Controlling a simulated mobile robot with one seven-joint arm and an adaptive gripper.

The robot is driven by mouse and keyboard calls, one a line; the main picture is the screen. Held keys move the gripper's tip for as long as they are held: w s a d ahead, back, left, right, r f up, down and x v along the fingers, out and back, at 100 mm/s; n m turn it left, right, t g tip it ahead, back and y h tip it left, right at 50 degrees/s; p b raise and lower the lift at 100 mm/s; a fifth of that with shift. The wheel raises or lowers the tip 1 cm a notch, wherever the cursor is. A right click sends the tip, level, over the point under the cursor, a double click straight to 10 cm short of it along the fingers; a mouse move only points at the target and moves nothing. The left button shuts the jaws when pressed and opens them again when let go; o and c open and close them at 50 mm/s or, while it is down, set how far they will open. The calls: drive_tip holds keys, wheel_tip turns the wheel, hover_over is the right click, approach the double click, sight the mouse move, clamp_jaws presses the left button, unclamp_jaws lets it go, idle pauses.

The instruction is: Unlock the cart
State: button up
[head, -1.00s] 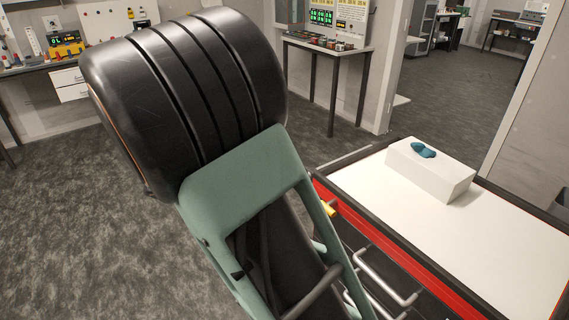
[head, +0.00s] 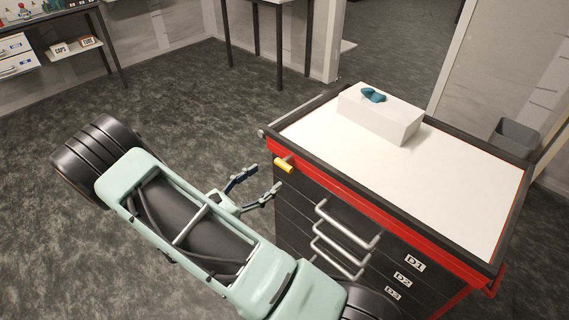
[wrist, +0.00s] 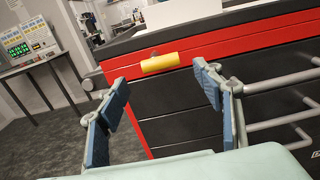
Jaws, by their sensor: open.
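The cart (head: 478,196) is red and black with a white top, and stands at the right in the head view. A small yellow handle (head: 284,165) sticks out of its red band near the left front corner. In the wrist view the yellow handle (wrist: 160,63) lies level, ahead of my fingers. My gripper (head: 258,184) is open and empty, just left of the cart's front face. In the wrist view my gripper's blue-padded fingers (wrist: 165,85) stand apart, one on each side below the handle, and do not appear to touch it.
Grey drawer handles (head: 340,240) stick out of the cart's front beside my gripper, with drawers labelled D1, D2 and D3. A white box (head: 380,118) with a teal object (head: 373,95) sits on the cart top. A grey bin (head: 514,140) stands behind. Carpet to the left is clear.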

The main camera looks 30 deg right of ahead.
sight(281, 167)
drive_tip(key=p+x, duration=0.1)
drive_tip(key=x, duration=0.7)
drive_tip(key=shift+w+d, duration=0.1)
drive_tip(key=shift+d, duration=0.15)
drive_tip(key=c, duration=1.2)
